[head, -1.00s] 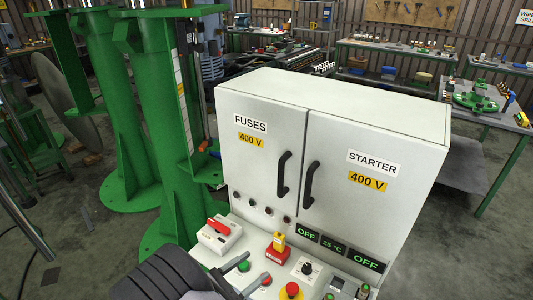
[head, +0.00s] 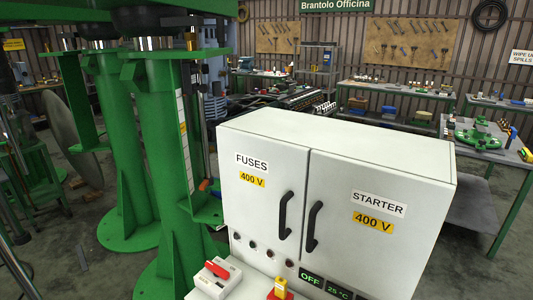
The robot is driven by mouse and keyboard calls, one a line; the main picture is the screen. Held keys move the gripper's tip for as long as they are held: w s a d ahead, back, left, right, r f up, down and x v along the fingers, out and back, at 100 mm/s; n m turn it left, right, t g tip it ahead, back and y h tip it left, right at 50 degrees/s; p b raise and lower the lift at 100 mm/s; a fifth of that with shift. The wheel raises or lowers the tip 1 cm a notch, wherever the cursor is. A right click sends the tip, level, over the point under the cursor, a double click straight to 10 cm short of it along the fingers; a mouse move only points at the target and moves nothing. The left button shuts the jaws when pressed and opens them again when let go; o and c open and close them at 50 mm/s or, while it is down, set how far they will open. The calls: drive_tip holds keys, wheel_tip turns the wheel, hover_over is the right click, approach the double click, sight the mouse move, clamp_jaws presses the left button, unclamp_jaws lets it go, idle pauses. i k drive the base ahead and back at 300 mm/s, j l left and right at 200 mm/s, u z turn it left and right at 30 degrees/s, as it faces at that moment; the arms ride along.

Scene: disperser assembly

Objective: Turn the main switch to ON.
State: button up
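A red rotary handle (head: 217,270) sits on a light grey switch box (head: 207,284) at the left of the control panel, at the bottom edge of the head view. I cannot read any label on it, so whether it is the main switch is not certain. A yellow and red control (head: 280,289) stands to its right, cut off by the frame edge. A dark display (head: 310,278) on the panel reads OFF in green. My gripper is not in view.
The white cabinet (head: 333,190) marked FUSES and STARTER stands behind the panel, with two shut doors and black handles. A green steel column (head: 157,150) stands close on the left. Workbenches with tools (head: 487,140) are at the back right.

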sight(218, 271)
drive_tip(key=i+j+u, duration=0.4)
drive_tip(key=i+j, duration=0.5)
drive_tip(key=k+j+u, duration=0.1)
drive_tip(key=j, duration=0.2)
drive_tip(key=k+j+u, duration=0.1)
drive_tip(key=j, duration=0.2)
drive_tip(key=k, duration=0.05)
